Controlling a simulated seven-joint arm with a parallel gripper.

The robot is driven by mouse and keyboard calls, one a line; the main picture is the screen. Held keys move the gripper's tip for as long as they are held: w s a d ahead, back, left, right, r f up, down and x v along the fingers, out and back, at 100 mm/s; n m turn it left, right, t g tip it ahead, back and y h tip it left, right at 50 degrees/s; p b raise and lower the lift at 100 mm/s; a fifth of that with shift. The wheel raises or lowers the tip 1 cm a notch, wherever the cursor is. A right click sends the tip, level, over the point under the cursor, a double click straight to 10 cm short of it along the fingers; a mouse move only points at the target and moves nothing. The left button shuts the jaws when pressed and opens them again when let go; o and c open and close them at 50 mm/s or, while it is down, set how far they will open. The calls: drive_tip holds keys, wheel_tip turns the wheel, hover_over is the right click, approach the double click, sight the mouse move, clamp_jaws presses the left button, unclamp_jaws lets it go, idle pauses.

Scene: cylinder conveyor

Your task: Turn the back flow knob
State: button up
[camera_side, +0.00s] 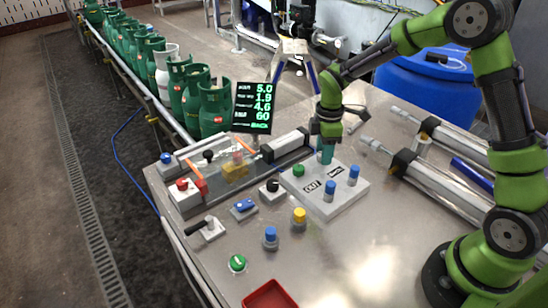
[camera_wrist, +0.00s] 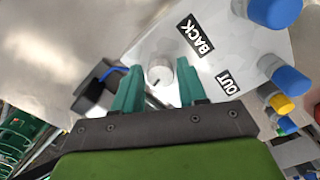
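The valve block (camera_side: 352,199) is a pale plate with several knobs and the labels OUT (camera_side: 312,187) and BACK (camera_side: 335,171). My gripper (camera_side: 325,157) points down at its far corner, beside the BACK label. In the wrist view a pale round knob (camera_wrist: 160,75) with a dark mark sits between the teal fingers of my gripper (camera_wrist: 159,67). The fingers are apart, with a visible gap around the knob. The side view hides this knob behind the fingers. Two blue knobs (camera_side: 354,175) (camera_side: 330,190) stand on the near side.
A black display (camera_side: 253,108) with green figures stands behind the block. A cylinder actuator (camera_side: 286,143) lies close to the left of my gripper. Yellow (camera_side: 299,216) and blue (camera_side: 270,238) buttons stand in front. Green gas bottles (camera_side: 215,108) line the conveyor.

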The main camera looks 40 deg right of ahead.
clamp_jaws()
drive_tip(key=shift+m, duration=0.3)
drive_tip(key=m, duration=0.3)
drive_tip(key=shift+m, duration=0.3)
drive_tip(key=m, duration=0.4)
drive_tip(key=shift+s+a+m, duration=0.1)
drive_tip(key=shift+m, duration=0.2)
drive_tip(key=m, duration=0.4)
drive_tip(key=shift+a, duration=0.1)
drive_tip(key=shift+m, duration=1.7)
